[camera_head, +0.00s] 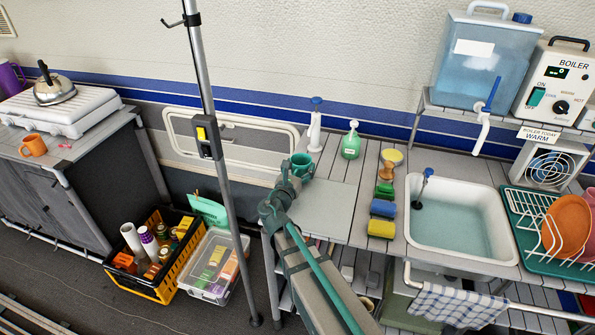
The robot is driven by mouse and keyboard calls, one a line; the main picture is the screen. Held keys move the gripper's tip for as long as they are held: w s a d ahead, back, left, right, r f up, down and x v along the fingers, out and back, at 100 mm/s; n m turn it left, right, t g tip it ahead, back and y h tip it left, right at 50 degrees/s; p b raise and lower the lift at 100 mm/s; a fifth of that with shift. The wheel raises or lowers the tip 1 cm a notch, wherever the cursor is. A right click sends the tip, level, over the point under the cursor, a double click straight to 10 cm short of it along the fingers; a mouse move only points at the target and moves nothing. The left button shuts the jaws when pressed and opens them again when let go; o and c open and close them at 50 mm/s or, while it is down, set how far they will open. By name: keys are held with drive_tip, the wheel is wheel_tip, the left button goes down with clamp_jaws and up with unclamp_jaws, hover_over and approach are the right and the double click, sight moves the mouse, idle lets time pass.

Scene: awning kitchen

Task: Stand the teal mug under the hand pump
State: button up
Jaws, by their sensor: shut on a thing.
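The teal mug (303,164) is at the left end of the grey counter, at the tip of my arm. My gripper (292,173) is shut on the mug, which looks roughly upright. Part of the mug is hidden behind the gripper, and I cannot tell whether its base touches the counter. A slim white hand pump (315,130) with a blue knob stands behind the mug and slightly to its right. The mug is in front of the pump, and its lower part lies close to the mug in this view. The pump's spout is hard to make out.
A green soap bottle (351,144) stands right of the pump. A brush and sponges (382,208) line the sink's left side. The sink (466,252) holds water. A grey board (333,205) on the counter is bare. A metal pole (213,150) rises left of my arm.

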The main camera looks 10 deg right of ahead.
drive_tip(key=shift+w+d+f, duration=0.2)
drive_tip(key=shift+w, duration=0.25)
drive_tip(key=shift+a+f+b+x, duration=0.1)
drive_tip(key=shift+a+b+x, duration=0.05)
drive_tip(key=shift+x, duration=2.1)
drive_tip(key=shift+a+f+b+x, duration=0.1)
drive_tip(key=shift+b+x, duration=0.05)
drive_tip(key=shift+x, duration=2.1)
drive_tip(key=shift+w, duration=0.15)
drive_tip(key=shift+f+b, duration=0.4)
drive_tip(key=shift+b, duration=0.05)
drive_tip(key=o, duration=1.2)
